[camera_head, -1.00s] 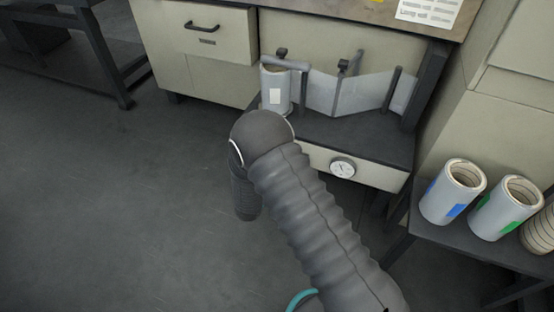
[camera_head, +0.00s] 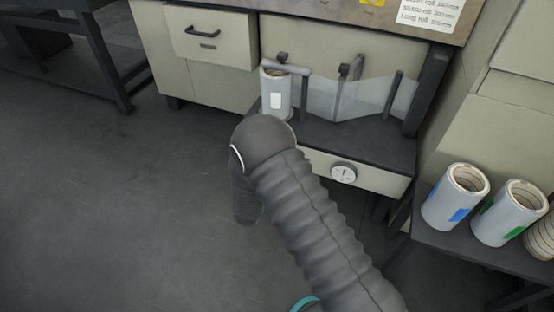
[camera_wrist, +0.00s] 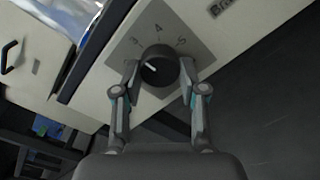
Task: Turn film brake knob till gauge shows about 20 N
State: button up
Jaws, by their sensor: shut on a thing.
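The film brake knob (camera_wrist: 158,66) is black and round with a white pointer line. It sits on a grey numbered plate (camera_wrist: 193,45) on the cream front panel in the wrist view. The pointer aims left, below the 3. My gripper (camera_wrist: 158,72) is shut on the knob, one finger on each side. In the head view my arm hides the knob and the gripper. The round white gauge (camera_head: 343,174) is on the panel front; its needle is too small to read.
A film roll (camera_head: 276,100) stands on the dark shelf (camera_head: 345,140), with clear film (camera_head: 325,95) running right past posts. Spare rolls (camera_head: 452,200) stand on a side table (camera_head: 470,250) at right. The floor at left is clear.

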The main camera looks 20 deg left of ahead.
dwell(0.3)
jog(key=o, duration=1.1)
jog(key=shift+o, duration=0.2)
jog(key=s, duration=1.2)
jog(key=shift+a, duration=0.45)
